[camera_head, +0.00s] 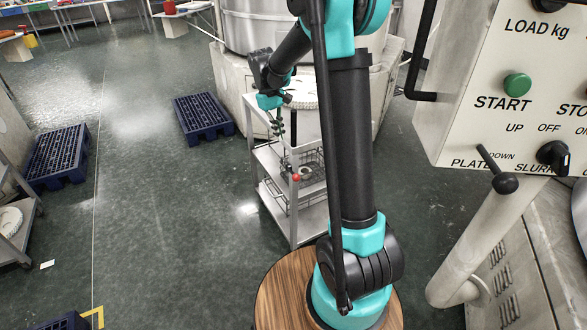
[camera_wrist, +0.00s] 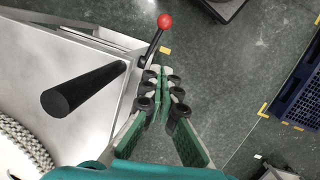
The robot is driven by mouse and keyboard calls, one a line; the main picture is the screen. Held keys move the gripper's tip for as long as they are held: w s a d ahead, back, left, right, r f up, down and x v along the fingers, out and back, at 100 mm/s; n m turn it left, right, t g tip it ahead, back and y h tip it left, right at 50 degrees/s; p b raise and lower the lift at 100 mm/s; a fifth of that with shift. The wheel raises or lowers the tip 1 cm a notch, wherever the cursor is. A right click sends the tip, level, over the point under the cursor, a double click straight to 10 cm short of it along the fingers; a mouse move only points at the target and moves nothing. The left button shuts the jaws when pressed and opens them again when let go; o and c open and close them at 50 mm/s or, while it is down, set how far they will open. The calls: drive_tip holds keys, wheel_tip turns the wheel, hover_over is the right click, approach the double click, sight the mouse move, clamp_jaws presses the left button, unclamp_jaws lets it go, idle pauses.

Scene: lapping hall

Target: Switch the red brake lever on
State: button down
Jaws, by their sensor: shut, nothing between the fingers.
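The red brake lever has a red ball knob on a thin dark rod. In the wrist view its knob (camera_wrist: 165,21) is beyond my fingertips, and the rod runs down to the edge of a light grey metal trolley (camera_wrist: 110,40). In the head view the red knob (camera_head: 296,177) shows at the trolley's near side. My gripper (camera_wrist: 165,76) is shut and empty, its green-padded fingers beside the trolley edge. The fingertips look apart from the lever. In the head view my gripper (camera_head: 280,128) hangs above and left of the knob, small and partly unclear.
A thick black bar (camera_wrist: 85,88) sticks out over the trolley top, left of my fingers. A white toothed disc (camera_wrist: 18,145) lies at lower left. Blue pallets (camera_head: 203,117) stand on the floor. A control panel (camera_head: 510,95) is at right.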

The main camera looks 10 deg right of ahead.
idle(0.3)
drive_tip(key=s+d+x, duration=0.1)
drive_tip(key=s+x, duration=0.1)
drive_tip(key=x, duration=1)
drive_tip(key=shift+s+d, duration=0.2)
drive_tip(key=shift+s, duration=0.05)
drive_tip(key=shift+f, duration=0.2)
